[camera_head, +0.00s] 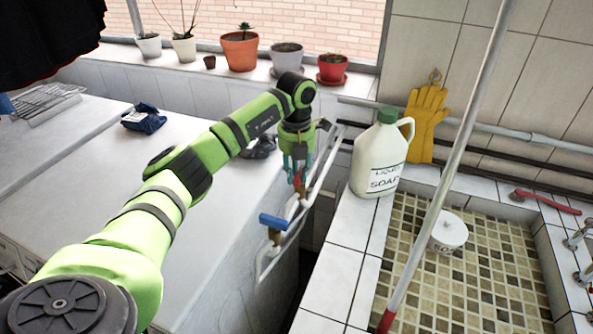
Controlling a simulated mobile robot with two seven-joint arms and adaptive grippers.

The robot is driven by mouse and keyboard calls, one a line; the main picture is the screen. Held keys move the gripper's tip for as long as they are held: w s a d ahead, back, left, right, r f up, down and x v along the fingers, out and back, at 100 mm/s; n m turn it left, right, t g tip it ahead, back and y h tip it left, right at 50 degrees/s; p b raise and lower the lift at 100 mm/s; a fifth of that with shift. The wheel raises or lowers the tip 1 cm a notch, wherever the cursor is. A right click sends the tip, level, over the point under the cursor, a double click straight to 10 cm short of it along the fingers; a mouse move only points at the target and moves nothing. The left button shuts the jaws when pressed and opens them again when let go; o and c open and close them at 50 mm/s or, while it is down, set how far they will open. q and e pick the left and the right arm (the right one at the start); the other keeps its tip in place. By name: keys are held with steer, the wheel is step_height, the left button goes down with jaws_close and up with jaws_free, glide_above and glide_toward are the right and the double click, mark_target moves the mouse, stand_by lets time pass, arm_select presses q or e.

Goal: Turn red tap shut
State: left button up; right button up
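The red tap (299,182) is on the white pipework between the worktop and the tiled sink, and only a small part of its handle shows. My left gripper (298,169) points down right over it, with its teal fingers apart on either side of the red handle. I cannot tell whether the fingers touch it. A blue-handled tap (273,221) is on the nearer pipe, just below and left of the red one. My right gripper is not in view.
A soap jug (379,160) stands on the sink's tiled edge, right of the gripper. A long pole (446,165) slants across the sink. A white round container (448,233) is in the sink. Flower pots (240,52) line the sill. The white worktop (75,165) is mostly clear.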

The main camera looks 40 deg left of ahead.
arm_select(q)
jaws_close()
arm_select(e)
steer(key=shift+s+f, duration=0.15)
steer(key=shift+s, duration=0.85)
arm_select(q)
steer(key=shift+m, duration=0.3)
steer(key=m, duration=0.1)
steer(key=m+b, duration=0.1)
steer(key=m, duration=0.1)
steer(key=shift+w+a+m, duration=0.1)
steer(key=shift+a+m, duration=0.2)
steer(key=m, duration=0.4)
steer(key=shift+w+a+m+b, duration=0.2)
steer(key=shift+m+b, duration=0.1)
steer(key=shift+b, duration=0.1)
steer(key=m, duration=0.4)
steer(key=shift+w+m, duration=0.25)
steer(key=shift+m, duration=0.05)
steer(key=shift+w+m, duration=0.15)
steer(key=shift+m, duration=0.95)
steer(key=shift+w+m, duration=0.1)
steer(key=shift+m, duration=1)
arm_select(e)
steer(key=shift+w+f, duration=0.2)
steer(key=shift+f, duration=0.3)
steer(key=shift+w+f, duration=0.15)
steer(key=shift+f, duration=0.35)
